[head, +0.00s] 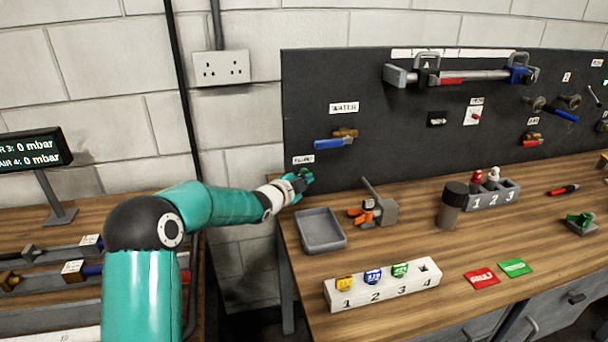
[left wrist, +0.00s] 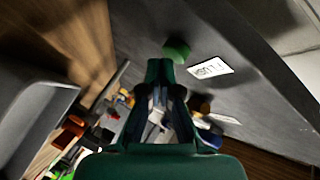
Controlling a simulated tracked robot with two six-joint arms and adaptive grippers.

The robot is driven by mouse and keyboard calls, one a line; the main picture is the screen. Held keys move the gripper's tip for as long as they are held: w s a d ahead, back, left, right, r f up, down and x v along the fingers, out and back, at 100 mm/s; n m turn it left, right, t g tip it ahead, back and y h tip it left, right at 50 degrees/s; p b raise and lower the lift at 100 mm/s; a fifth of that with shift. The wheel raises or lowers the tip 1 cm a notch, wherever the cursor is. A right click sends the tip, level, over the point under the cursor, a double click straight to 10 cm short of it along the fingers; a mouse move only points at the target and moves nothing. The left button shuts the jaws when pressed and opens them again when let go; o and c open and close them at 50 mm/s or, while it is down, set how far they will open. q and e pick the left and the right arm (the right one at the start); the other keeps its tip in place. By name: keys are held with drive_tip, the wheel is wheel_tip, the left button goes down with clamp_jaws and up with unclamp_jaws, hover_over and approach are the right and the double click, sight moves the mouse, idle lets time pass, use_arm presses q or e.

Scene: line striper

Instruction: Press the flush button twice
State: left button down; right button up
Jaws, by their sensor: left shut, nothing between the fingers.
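The flush button is a green round button (left wrist: 177,50) on the dark panel, beside a white label (left wrist: 210,68). In the head view the label (head: 303,159) sits at the panel's lower left, and the button (head: 304,171) shows just below it, partly hidden by my gripper. My left gripper (head: 302,182) is shut and empty, pointing at the panel by the button. In the left wrist view its closed fingertips (left wrist: 160,68) lie just below the button. I cannot tell whether they touch it. My right gripper is not in view.
A grey tray (head: 321,231) stands on the bench just right of my left gripper. A blue-handled water valve (head: 335,142) is on the panel above. An orange tool with a grey lever (head: 376,210) and a numbered white block (head: 383,285) stand on the bench.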

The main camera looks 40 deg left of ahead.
use_arm(q)
drive_tip(key=shift+w+a+p, duration=0.25)
drive_tip(key=shift+a+p, duration=0.1)
drive_tip(key=shift+p, duration=0.05)
idle(0.5)
idle(0.4)
drive_tip(key=shift+s+d+f+b, duration=0.1)
drive_tip(key=shift+s+d+b, duration=0.15)
drive_tip(key=shift+b, duration=0.5)
drive_tip(key=shift+s+d+b, duration=0.15)
drive_tip(key=shift+d+b, duration=0.1)
drive_tip(key=shift+b, duration=0.2)
drive_tip(key=shift+s+d, duration=0.15)
